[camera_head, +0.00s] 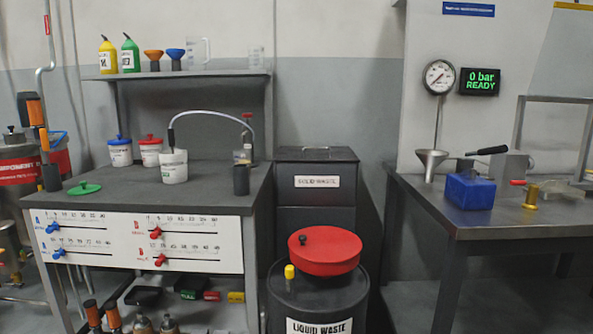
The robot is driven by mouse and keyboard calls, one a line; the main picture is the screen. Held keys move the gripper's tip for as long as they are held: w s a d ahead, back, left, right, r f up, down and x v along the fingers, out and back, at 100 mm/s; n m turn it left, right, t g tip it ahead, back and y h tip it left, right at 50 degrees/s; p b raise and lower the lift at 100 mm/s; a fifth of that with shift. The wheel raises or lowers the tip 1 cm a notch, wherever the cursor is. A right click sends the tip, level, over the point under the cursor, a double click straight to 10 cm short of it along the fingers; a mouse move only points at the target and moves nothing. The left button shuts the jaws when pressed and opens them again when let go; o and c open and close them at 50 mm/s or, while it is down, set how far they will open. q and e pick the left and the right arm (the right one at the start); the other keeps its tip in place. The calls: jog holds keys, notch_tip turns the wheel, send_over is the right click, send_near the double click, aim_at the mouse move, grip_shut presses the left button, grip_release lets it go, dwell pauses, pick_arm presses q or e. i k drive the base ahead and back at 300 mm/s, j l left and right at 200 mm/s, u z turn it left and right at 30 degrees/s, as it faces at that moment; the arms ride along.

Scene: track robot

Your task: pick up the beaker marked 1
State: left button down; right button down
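A clear jug-like vessel (198,52) stands on the wall shelf, right of a blue funnel. A smaller clear beaker (256,58) stands near the right end of the same shelf. No number can be read on either one. A white cup or tub (173,167) with small unreadable print stands on the grey workbench, under the end of a curved tube. I cannot tell which vessel is marked 1. Neither of my grippers can be made out in this view.
The workbench (215,193) also bears blue- and red-lidded tubs (120,152), a green lid (84,188) and a dark cylinder (241,180). A liquid waste drum (320,300) with a red lid (325,250) stands in front. A metal table (500,222) with a blue block (469,190) is right.

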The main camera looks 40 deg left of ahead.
aim_at(242, 154)
jog(key=u, duration=1.65)
jog(key=i+j, duration=0.3)
